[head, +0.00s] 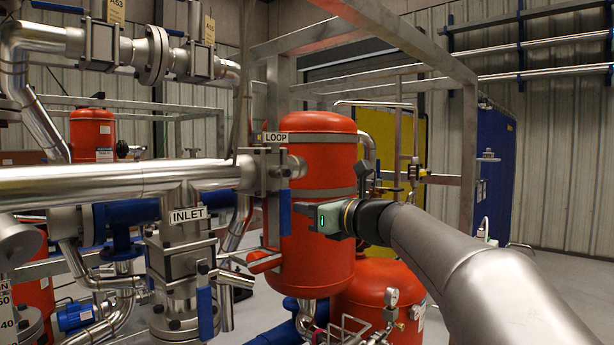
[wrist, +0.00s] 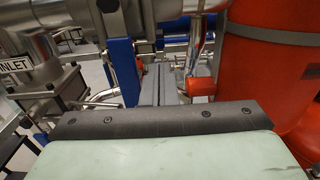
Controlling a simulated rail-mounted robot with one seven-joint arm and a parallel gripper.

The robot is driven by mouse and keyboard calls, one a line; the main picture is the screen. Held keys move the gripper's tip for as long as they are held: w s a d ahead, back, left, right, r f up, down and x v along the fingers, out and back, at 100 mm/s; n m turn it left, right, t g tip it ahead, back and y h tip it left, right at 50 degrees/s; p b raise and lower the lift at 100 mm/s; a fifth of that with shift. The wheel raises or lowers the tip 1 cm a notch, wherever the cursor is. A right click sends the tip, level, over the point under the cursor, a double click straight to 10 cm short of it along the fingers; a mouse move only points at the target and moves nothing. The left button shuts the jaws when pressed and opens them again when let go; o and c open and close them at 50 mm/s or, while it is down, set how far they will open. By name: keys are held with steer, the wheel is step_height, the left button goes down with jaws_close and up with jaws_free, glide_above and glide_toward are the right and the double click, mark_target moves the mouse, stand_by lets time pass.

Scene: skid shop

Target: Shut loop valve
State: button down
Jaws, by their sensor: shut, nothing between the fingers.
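The loop valve (head: 272,170) sits at the right end of the big horizontal steel pipe, under a white LOOP label (head: 276,138). Its flat blue handle (head: 285,212) hangs straight down, in front of the orange-red tank. My gripper (head: 299,209) points left, its tips close to the handle's right side. In the wrist view the shut, empty fingers (wrist: 163,82) point ahead, and the blue handle (wrist: 124,68) stands just left of them. I cannot tell whether they touch; a small gap seems to show in the wrist view.
The tall orange-red tank (head: 318,250) stands right behind my gripper and fills the right of the wrist view. The INLET valve (head: 180,250) with its own blue handle (head: 205,312) is lower left. A red handle (head: 264,262) lies below. Grey frame posts (head: 469,150) stand at the right.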

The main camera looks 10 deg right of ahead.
steer(key=w+d+b+v, duration=0.1)
steer(key=v, duration=0.9)
stand_by(0.5)
steer(key=shift+f, duration=0.1)
steer(key=s+a+f+n+g+h, duration=0.1)
steer(key=s+a+f+n+g, duration=0.2)
steer(key=f, duration=0.5)
steer(key=s+a+f+n+g+h, duration=0.25)
steer(key=s+f+n, duration=0.2)
steer(key=f, duration=0.45)
steer(key=s+a+f+n+g+h, duration=0.1)
steer(key=s+a+f+n+g, duration=0.15)
steer(key=f+n, duration=0.4)
steer(key=s+d+f+n+g+h, duration=0.2)
steer(key=s+f+n+h, duration=0.1)
steer(key=s+f+n, duration=0.4)
steer(key=s+d+f+n+g+h, duration=0.3)
steer(key=s+f+n, duration=0.4)
steer(key=s+f, duration=0.4)
steer(key=shift+s+f+n+g+h+p, duration=0.2)
steer(key=shift+s+n+g+h+p, duration=0.05)
steer(key=shift+n+g+h+p, duration=0.1)
steer(key=shift+d, duration=0.1)
